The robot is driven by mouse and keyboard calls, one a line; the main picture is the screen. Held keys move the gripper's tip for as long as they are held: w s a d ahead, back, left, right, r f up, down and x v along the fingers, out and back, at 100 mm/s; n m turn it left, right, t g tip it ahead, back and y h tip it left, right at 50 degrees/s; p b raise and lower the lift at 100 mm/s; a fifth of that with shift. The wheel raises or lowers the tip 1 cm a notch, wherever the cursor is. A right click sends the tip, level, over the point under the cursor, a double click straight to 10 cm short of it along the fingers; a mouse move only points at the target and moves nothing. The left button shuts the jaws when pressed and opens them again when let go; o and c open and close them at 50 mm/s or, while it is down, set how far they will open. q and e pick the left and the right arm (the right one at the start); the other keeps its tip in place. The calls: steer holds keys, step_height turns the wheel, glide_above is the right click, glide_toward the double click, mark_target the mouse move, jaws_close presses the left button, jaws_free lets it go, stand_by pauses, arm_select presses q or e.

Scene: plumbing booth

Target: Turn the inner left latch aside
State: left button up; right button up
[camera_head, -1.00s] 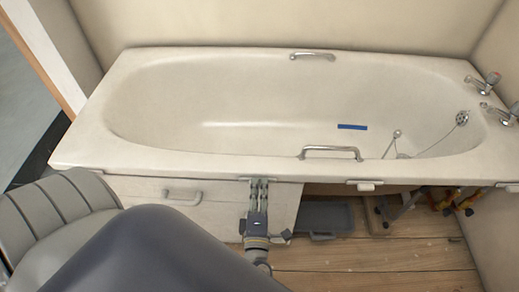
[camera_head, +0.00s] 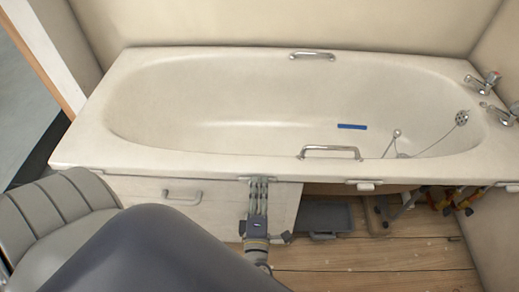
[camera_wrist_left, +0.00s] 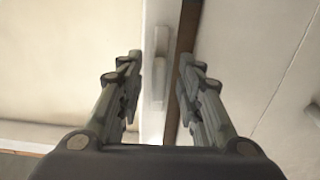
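My left gripper (camera_head: 258,183) points at the front edge of the bathtub (camera_head: 200,167), just under its rim, at the right part of the white front panel (camera_head: 150,190). In the left wrist view its two fingers (camera_wrist_left: 160,68) are apart. A small white latch (camera_wrist_left: 158,82) shows between them, nearer the left finger; I cannot tell whether either finger touches it. Another white latch (camera_head: 366,186) sits under the rim further right. My right gripper is not in view.
A metal grab handle (camera_head: 330,150) stands on the tub's near rim. The panel has a handle (camera_head: 182,196). Right of the panel is an open space with a grey tray (camera_head: 325,216) and pipes (camera_head: 459,198) above the wooden floor (camera_head: 400,256).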

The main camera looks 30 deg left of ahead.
arm_select(q)
steer(key=v, duration=1.1)
steer(key=shift+s, duration=0.3)
steer(key=shift+d, duration=0.1)
